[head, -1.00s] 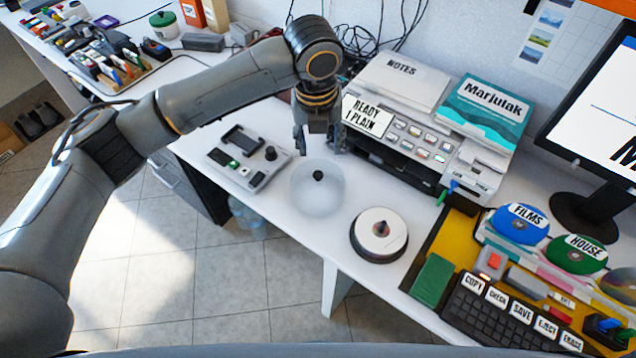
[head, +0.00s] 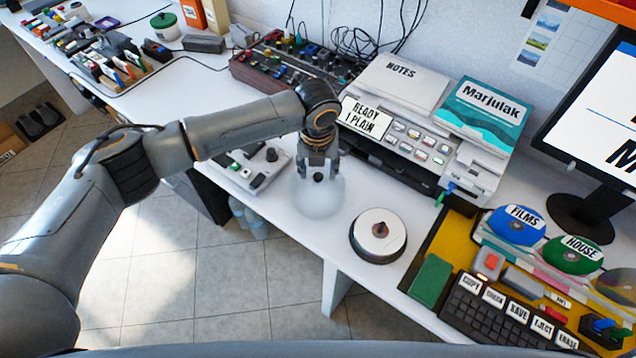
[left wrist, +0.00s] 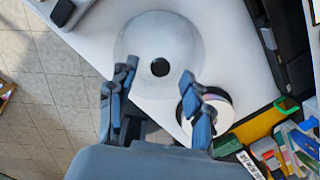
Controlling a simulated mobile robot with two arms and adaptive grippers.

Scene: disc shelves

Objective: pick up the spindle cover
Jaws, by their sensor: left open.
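The spindle cover (head: 318,202) is a translucent whitish dome with a small black knob on top. It stands on the white desk, left of the disc spindle (head: 379,236). My left gripper (head: 318,174) is over the cover, with its fingers apart on either side of the knob in the head view. In the left wrist view the cover (left wrist: 170,32) lies just beyond the open fingertips (left wrist: 158,82), with the knob between and slightly past them. I cannot tell whether the fingers touch the cover. My right gripper is not in view.
A printer-like machine (head: 415,140) stands behind the cover. A small grey device (head: 262,172) lies to its left, partly behind my arm. The desk's front edge is close in front. A yellow tray (head: 447,245) with keys and labelled discs is at the right.

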